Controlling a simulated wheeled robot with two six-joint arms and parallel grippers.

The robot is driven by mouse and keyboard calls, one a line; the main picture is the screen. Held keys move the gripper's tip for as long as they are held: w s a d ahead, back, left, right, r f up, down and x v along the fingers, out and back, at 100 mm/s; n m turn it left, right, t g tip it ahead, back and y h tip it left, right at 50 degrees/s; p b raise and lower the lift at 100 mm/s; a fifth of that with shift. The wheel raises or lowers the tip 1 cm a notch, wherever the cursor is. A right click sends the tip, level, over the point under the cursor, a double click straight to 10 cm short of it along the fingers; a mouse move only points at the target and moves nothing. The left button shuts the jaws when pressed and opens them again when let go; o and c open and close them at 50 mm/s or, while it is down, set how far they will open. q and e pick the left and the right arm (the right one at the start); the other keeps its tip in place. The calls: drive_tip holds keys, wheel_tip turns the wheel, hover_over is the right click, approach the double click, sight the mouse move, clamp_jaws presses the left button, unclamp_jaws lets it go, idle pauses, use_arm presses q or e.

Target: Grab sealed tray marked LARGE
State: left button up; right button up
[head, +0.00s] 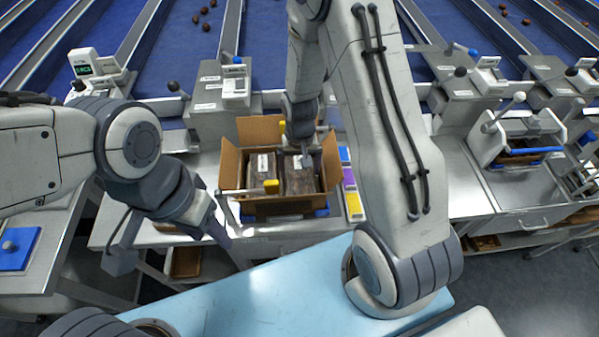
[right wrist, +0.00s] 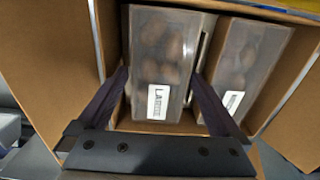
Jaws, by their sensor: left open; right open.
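An open cardboard box (head: 272,208) in the head view holds two clear-lidded trays of dates side by side. My right gripper (head: 304,158) reaches down into it over the right-hand tray (head: 300,183). In the right wrist view, my right gripper (right wrist: 160,80) is open, with its fingers on either side of a sealed tray (right wrist: 163,62) whose partly legible label begins "LAR". Whether the fingers touch it I cannot tell. The other tray (right wrist: 246,60) lies beside it, its label too small to read. My left gripper (head: 172,247) is open and empty, left of the box.
Box flaps stand up around the trays. Blue, purple and yellow items (head: 351,187) lie right of the box. A scale-like machine (head: 222,95) stands behind. A sealing machine (head: 520,130) stands at the right. Blue lanes with some loose dates run along the back.

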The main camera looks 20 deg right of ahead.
drive_tip(key=shift+f, duration=0.1)
drive_tip(key=shift+c, duration=0.3)
drive_tip(key=c, duration=1)
drive_tip(key=shift+c, duration=0.7)
